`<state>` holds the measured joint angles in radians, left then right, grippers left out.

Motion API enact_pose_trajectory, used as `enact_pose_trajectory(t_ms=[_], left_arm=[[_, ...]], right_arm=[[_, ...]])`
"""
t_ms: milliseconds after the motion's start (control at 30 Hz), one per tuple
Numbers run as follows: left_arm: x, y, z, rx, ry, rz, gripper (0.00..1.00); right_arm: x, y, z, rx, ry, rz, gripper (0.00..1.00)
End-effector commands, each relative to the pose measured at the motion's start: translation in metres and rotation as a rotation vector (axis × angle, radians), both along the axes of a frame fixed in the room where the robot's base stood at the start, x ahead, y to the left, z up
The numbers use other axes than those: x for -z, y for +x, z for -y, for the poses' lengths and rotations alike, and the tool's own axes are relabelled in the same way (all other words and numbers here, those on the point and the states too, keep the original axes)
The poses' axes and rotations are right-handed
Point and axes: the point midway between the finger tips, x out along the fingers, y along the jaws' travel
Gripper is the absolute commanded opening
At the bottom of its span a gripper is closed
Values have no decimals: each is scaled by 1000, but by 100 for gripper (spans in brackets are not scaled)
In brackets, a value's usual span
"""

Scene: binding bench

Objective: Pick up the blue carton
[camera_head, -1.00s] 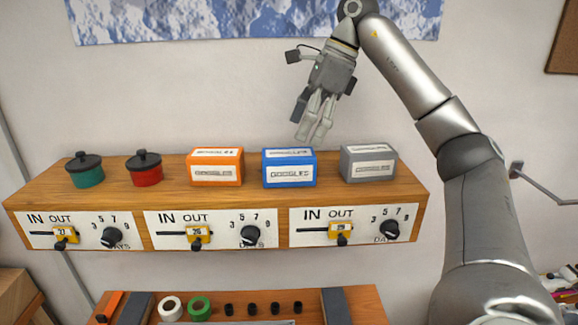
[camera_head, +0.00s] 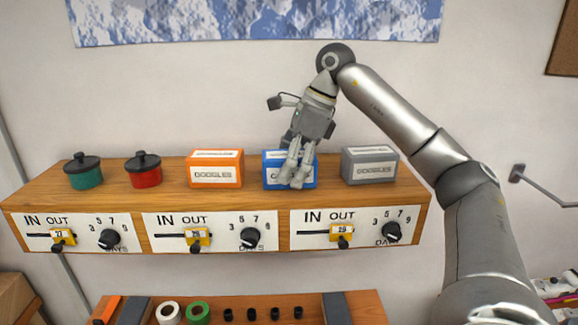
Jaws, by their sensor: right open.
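The blue carton (camera_head: 272,178), with a white goggles label, stands on the wooden shelf (camera_head: 330,194) between an orange carton and a grey one. My right gripper (camera_head: 294,180) is open, its fingers pointing down in front of the blue carton in the picture and covering its middle and part of its label. I cannot tell whether the fingers touch it. My left gripper is not in view.
The orange carton (camera_head: 215,174) stands to the left and the grey carton (camera_head: 370,168) close to the right. A red pot (camera_head: 144,175) and a green pot (camera_head: 85,178) stand further left. Sliders and knobs line the shelf's front. A lower shelf (camera_head: 255,306) holds tape rolls.

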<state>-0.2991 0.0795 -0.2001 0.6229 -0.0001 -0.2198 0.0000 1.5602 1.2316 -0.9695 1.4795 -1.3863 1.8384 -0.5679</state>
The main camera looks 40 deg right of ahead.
Motion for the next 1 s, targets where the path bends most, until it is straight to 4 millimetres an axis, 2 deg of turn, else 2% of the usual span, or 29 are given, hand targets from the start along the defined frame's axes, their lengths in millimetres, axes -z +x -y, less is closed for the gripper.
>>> enact_pose_trajectory(t_ms=[933, 1000], left_arm=[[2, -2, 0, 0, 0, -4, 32], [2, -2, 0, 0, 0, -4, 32]], right_arm=[[5, 0, 0, -1, 1, 1, 80], [5, 0, 0, -1, 1, 1, 73]])
